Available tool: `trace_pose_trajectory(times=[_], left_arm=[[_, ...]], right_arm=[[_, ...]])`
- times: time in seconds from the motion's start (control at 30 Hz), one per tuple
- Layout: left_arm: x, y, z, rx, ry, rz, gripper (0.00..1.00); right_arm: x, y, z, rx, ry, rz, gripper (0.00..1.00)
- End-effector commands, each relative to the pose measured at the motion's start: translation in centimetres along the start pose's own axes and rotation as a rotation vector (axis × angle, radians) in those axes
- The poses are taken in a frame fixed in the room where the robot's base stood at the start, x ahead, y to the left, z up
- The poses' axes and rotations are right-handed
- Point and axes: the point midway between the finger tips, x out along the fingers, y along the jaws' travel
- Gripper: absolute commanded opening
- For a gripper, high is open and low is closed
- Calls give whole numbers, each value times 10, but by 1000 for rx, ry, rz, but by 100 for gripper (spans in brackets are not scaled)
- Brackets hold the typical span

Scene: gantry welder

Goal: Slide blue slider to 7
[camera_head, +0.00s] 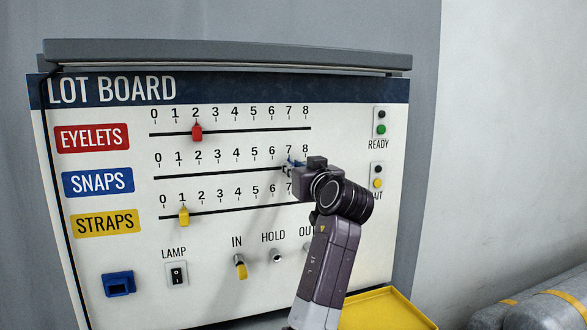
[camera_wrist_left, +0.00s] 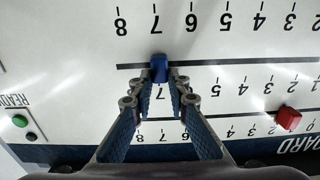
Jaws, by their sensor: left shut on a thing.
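The blue slider (camera_wrist_left: 158,68) sits on the SNAPS track, lined up with the 7 mark between my fingers in the upside-down left wrist view. My left gripper (camera_wrist_left: 160,78) is shut on the blue slider, one finger on each side. In the head view, my left gripper (camera_head: 288,169) reaches the right part of the SNAPS track, and only a bit of blue shows there. The SNAPS 8 mark is visible just above the gripper in the head view. My right gripper is not in view.
The red slider (camera_head: 196,132) is at 2 on the EYELETS track above. The yellow slider (camera_head: 183,216) is near 1 on the STRAPS track below. Switches such as the lamp switch (camera_head: 176,274) line the lower board. A yellow tray (camera_head: 385,310) is at the lower right.

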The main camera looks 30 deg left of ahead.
Motion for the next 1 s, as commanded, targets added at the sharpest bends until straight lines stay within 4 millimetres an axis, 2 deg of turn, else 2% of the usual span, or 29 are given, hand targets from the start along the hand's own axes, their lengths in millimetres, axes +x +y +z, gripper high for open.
trace_pose_trajectory(times=[0.03, 0.2, 0.37, 0.57, 0.67, 1.0], left_arm=[[0, -1, -2, -3, 2, -1, 16], [0, -1, -2, -3, 2, -1, 33], [0, -1, -1, -3, 1, -1, 33], [-6, 0, -1, -3, 1, 0, 33], [-20, 1, -1, -5, 2, 3, 33], [-91, 1, -1, -4, 2, 3, 33]], right_arm=[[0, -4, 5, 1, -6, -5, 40], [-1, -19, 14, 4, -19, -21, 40], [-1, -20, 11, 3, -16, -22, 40], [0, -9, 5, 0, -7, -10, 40], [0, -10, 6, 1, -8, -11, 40], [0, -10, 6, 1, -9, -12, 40]])
